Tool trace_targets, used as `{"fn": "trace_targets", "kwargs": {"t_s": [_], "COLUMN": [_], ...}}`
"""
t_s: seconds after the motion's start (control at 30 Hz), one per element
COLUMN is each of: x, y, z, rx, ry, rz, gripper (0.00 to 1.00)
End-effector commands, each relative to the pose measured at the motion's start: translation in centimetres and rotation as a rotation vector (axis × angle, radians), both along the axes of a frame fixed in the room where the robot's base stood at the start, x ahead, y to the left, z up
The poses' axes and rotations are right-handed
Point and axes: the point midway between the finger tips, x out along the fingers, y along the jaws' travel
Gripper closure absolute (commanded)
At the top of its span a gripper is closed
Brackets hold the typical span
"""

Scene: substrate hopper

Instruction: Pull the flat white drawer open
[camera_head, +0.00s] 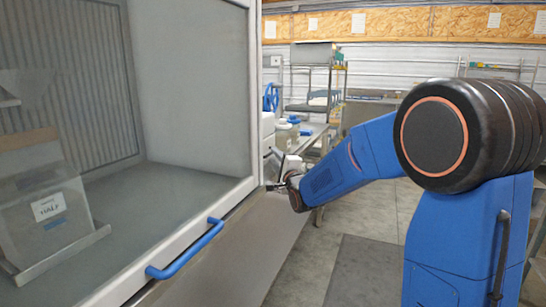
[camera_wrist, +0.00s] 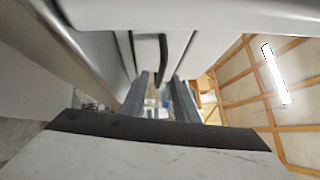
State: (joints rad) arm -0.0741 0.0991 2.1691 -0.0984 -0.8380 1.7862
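My gripper (camera_wrist: 160,80) shows in the wrist view as two grey fingers with a clear gap between them, so it is open. In the head view my gripper (camera_head: 276,187) is small, at the end of my blue arm, beside the cabinet's right front corner. A dark, curved bar (camera_wrist: 162,55) appears between and beyond the fingertips, with space on both sides. Pale flat panels (camera_wrist: 188,15) lie close above and around it. I cannot tell which panel is the flat white drawer, nor whether the bar is its handle. No drawer shows clearly in the head view.
A large glass-fronted cabinet (camera_head: 200,90) with a blue handle (camera_head: 186,250) fills the left. Inside stands a labelled clear container (camera_head: 48,215). Behind my gripper are a bench with white jars (camera_head: 284,134) and a metal shelf rack (camera_head: 312,75). Open floor (camera_head: 350,220) lies right of the cabinet.

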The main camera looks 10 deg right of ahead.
Motion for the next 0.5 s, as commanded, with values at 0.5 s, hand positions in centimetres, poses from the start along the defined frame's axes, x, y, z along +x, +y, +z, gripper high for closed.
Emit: {"fn": "trace_targets", "kwargs": {"t_s": [0.5], "x": [2.4], "y": [0.3], "z": [0.4], "rx": [0.000], "ry": [-0.001], "rz": [0.000], "gripper": [0.72]}}
